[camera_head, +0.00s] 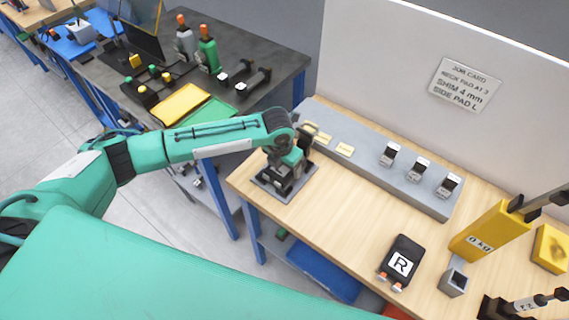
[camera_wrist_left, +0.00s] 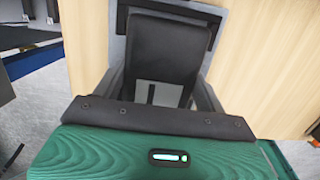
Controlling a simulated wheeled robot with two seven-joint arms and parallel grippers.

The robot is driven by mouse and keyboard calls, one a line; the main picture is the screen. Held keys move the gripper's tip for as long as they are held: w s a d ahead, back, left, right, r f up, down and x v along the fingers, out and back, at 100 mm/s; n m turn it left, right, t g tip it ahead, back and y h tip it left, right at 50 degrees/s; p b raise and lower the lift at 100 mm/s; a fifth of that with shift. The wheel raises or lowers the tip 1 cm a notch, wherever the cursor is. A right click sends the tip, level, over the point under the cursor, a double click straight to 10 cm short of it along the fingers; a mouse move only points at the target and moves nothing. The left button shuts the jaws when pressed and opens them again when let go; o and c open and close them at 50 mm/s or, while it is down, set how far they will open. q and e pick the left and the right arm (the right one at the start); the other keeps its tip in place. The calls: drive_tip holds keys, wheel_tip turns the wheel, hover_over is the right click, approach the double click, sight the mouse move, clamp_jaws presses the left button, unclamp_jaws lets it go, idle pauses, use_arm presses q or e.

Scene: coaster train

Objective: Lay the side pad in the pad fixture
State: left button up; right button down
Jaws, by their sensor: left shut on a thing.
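My left gripper (camera_head: 292,160) is at the pad fixture (camera_head: 268,186), a dark grey piece at the near left end of the wooden bench. In the left wrist view a black side pad (camera_wrist_left: 165,48) with a partly covered white label lies just beyond my green gripper housing. It is lined up over the grey fixture (camera_wrist_left: 113,85), whose grey and black parts show around it. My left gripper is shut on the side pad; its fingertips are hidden. I cannot tell whether the pad touches the fixture. My right gripper is not in view.
Another black pad marked R (camera_head: 401,261) lies at the bench front. A yellow 0 kg device (camera_head: 490,232) stands right. A job card (camera_head: 465,83) reads SIDE PAD L. Bare wood lies between.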

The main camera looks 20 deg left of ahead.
use_arm(q)
drive_tip(key=shift+f, duration=0.35)
drive_tip(key=o, duration=1.3)
drive_tip(key=shift+r, duration=0.1)
drive_tip(key=shift+r+p, duration=3.5)
drive_tip(key=shift+r, duration=0.45)
